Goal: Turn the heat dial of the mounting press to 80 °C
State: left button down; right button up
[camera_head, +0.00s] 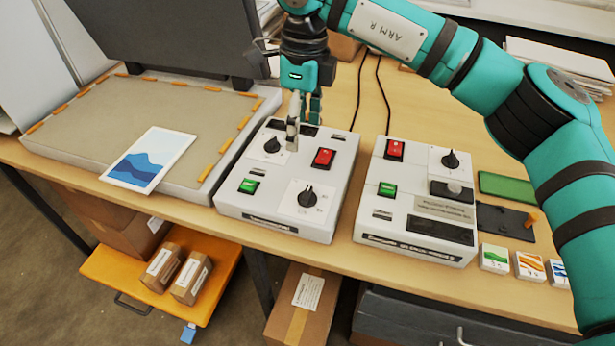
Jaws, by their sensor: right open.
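The mounting press with its grey bed (150,115) and raised dark lid (160,35) stands at the left. Beside it is a white control box (262,222) with two black dials. The upper dial (271,145) is near its back left; the lower dial (307,197) sits on a white scale plate at its front right. The scale marks are too small to read, so I cannot tell the heat dial or its setting. My right gripper (298,128) is open, pointing down just right of the upper dial; contact is unclear. My left gripper is out of view.
A second white control box (372,215) with a dial (450,159) stands to the right. The first box carries a red switch (323,158) and green switch (249,186). A blue-patterned print (148,160) lies on the bed's front edge. My right arm spans the upper right.

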aim_at(307, 191)
jog(key=shift+h, duration=0.3)
jog(key=f+p, duration=0.1)
jog(key=f, duration=0.4)
jog(key=f+p, duration=0.2)
jog(key=f, duration=0.3)
jog(key=d+f+p, duration=0.1)
jog(key=f, duration=0.4)
jog(key=shift+f, duration=0.2)
jog(key=shift+f+p, duration=0.3)
jog(key=shift+f, duration=0.25)
jog(key=c, duration=1.2)
jog(key=shift+o, duration=0.2)
